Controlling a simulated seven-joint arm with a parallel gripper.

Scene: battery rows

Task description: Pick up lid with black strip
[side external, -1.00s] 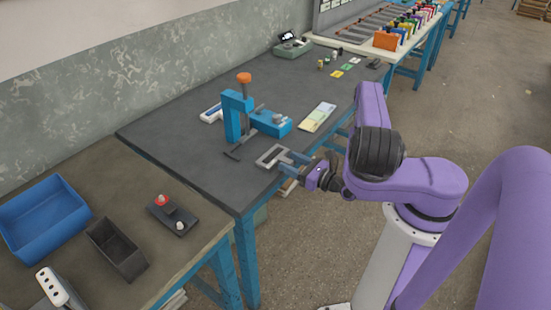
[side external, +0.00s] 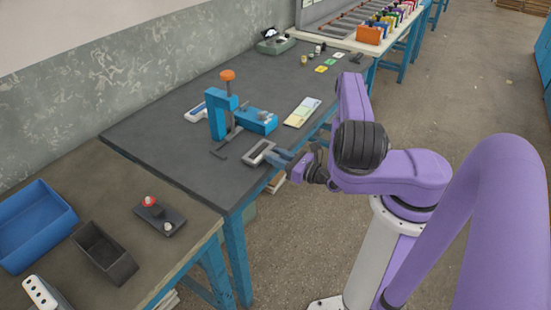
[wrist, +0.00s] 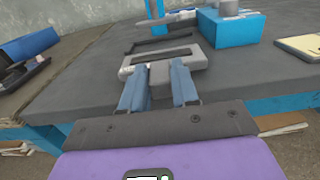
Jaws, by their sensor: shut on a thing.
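The lid (side external: 257,153) is a pale grey, flat rectangular piece with a black strip along its middle. It is at the near edge of the dark bench and also shows in the wrist view (wrist: 127,72). My gripper (side external: 274,157) reaches in from the right with its blue-grey fingers at the lid's near side. In the wrist view my gripper (wrist: 159,73) has a finger on either side of the lid's near middle part, shut on it. The lid looks flat, at or very close to the bench top; I cannot tell any gap beneath it.
A blue clamp fixture (side external: 217,120) with an orange knob stands behind the lid, with a dark hooked rod (side external: 220,153) in front. A pale card (side external: 302,112) lies to the right. A lower bench at left holds a blue bin (side external: 35,225) and a black bin (side external: 104,255).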

